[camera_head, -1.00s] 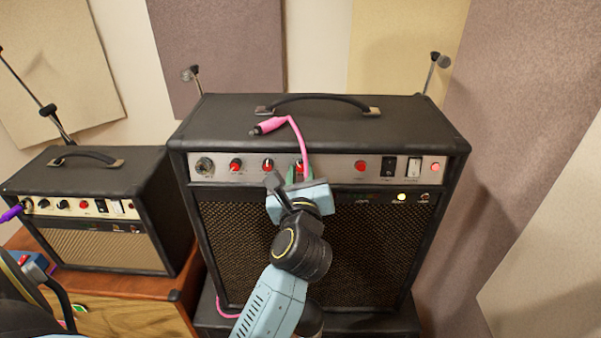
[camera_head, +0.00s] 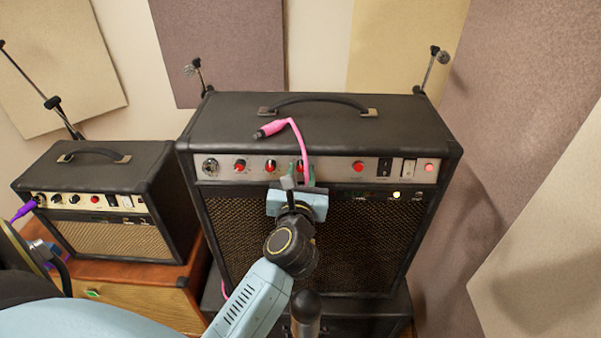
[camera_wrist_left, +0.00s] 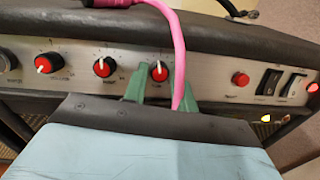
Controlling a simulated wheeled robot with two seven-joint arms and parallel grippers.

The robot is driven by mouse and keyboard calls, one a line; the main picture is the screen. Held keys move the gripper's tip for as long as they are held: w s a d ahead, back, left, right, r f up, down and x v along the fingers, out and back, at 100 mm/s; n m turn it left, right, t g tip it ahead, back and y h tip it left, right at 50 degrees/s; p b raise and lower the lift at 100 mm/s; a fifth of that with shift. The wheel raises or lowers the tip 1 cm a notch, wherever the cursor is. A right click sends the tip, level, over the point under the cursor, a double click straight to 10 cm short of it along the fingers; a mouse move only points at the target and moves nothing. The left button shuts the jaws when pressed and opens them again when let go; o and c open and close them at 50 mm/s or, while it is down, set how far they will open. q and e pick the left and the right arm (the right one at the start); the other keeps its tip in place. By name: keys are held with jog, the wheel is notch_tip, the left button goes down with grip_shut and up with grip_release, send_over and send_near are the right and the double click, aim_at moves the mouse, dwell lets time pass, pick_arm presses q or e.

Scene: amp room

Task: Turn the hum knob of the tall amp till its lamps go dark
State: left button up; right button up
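The tall amp (camera_head: 310,215) stands in the middle of the head view, with a row of red-capped knobs on its silver panel. My left gripper (camera_head: 303,172) is in front of the third red-capped knob; its label is too small to read for certain. In the left wrist view the two green fingertips (camera_wrist_left: 162,88) stand apart, one on each side of that knob (camera_wrist_left: 159,72), with gaps showing. A whitish-yellow lamp (camera_head: 397,195) and a red lamp (camera_head: 429,167) on the amp are lit. My right gripper is out of view.
A pink cable (camera_wrist_left: 178,50) hangs over the amp's front, passing between the knob and the right fingertip in the wrist view. A smaller amp (camera_head: 100,205) with a purple plug (camera_head: 24,210) stands left on a wooden cabinet (camera_head: 150,300). Microphones on stands are behind.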

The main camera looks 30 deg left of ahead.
pick_arm(q)
jog(key=shift+o, duration=1.4)
jog(key=shift+s, duration=0.1)
jog(key=shift+s+d+f, duration=0.1)
jog(key=shift+s+d, duration=0.1)
jog(key=shift+s, duration=0.05)
jog(key=b+v, duration=0.3)
jog(key=v, duration=0.9)
jog(key=shift+s+b, duration=0.3)
jog(key=shift+d, duration=0.1)
